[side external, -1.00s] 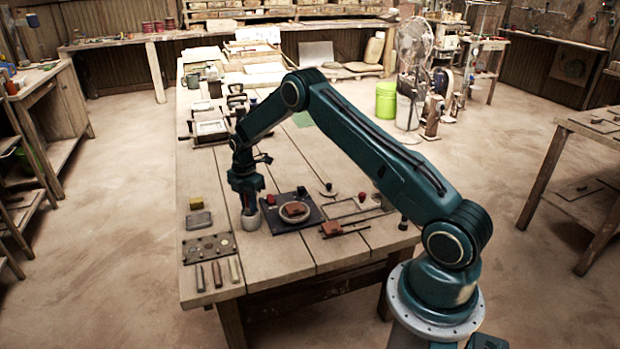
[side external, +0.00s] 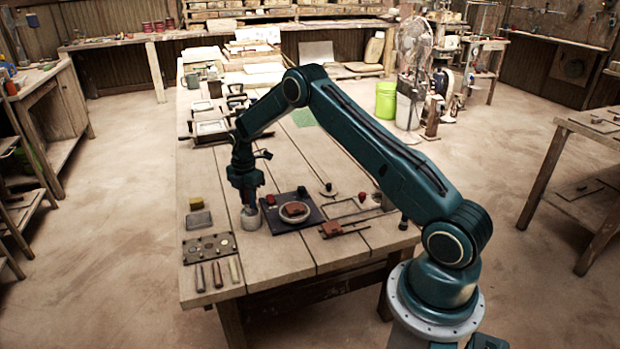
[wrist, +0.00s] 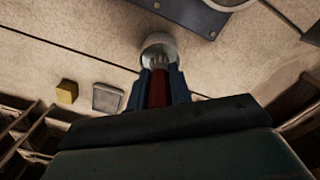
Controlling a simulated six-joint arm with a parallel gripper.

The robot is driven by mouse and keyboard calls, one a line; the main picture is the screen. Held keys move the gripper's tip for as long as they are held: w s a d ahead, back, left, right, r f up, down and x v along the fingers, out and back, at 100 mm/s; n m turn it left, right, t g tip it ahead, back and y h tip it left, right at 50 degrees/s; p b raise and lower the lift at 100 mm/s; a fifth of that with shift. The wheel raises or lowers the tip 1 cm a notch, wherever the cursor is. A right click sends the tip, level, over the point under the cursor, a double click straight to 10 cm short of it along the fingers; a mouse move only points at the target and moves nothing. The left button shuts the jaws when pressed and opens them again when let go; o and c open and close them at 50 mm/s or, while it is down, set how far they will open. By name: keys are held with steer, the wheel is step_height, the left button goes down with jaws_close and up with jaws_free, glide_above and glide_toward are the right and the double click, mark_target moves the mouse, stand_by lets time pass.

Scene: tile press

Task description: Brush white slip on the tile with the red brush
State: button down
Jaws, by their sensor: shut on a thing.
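My gripper (side external: 248,200) is shut on the red brush. The brush's red handle (wrist: 159,90) stands between the blue fingers in the wrist view (wrist: 161,84). A small pale cup (side external: 250,219) stands on the table directly below my gripper. In the wrist view the cup (wrist: 158,42) surrounds the brush's pale lower end; how deep the bristles sit is hidden. The reddish-brown tile (side external: 295,209) lies on a round pale wheel (side external: 294,218) on a dark board, just right of my gripper.
A yellow block (side external: 196,203), a grey pad (side external: 199,220), a dark plate with round spots (side external: 209,248) and several short sticks lie to the left. A wire frame (side external: 352,212) and a second reddish block (side external: 332,228) lie right of the board.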

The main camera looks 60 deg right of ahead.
steer(key=shift+r, duration=2.8)
steer(key=shift+a, duration=0.1)
steer(key=s+a+r+m, duration=0.1)
steer(key=s+a+m, duration=0.6)
steer(key=a, duration=0.3)
steer(key=s+a+m, duration=0.7)
steer(key=a+m, duration=0.2)
steer(key=a, duration=0.1)
steer(key=shift+s+r, duration=0.2)
steer(key=shift+r, duration=0.2)
steer(key=shift+d, duration=0.1)
steer(key=w+d, duration=0.2)
steer(key=d, duration=1)
steer(key=w+d, duration=0.2)
steer(key=d, duration=1.1)
steer(key=shift+w+r, duration=0.3)
steer(key=shift+r, duration=0.05)
